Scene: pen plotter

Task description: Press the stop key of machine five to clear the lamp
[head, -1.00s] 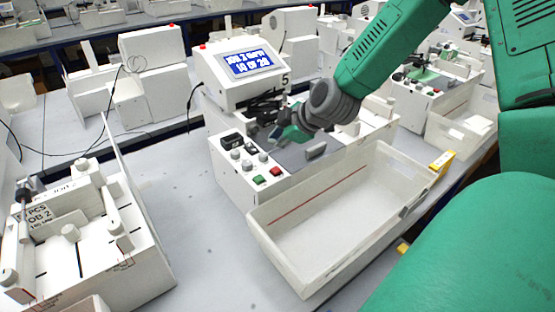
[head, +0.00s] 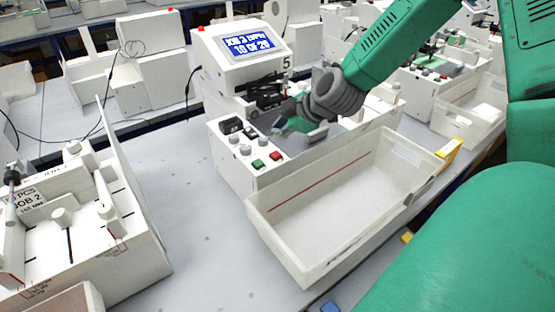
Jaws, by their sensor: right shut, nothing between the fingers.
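Machine five (head: 222,98) is a white plotter marked 5, with a tilted blue display (head: 247,44) showing text that seems to read 10 OF 20. A small red lamp (head: 201,28) sits on its top left corner. On the front panel, the red stop key (head: 276,156) is beside a green key (head: 257,165), with grey knobs and black switches behind them. My right gripper (head: 278,129) is shut and empty, above the machine's bed behind the red key and apart from it. The arm hides part of the bed. My left gripper is not in view.
A white open bin (head: 300,262) with a red line inside stands against the machine's front right. A white fixture marked JOB 2 (head: 130,255) is at left. Bare grey table (head: 195,205) lies between them. Other machines stand behind and at right.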

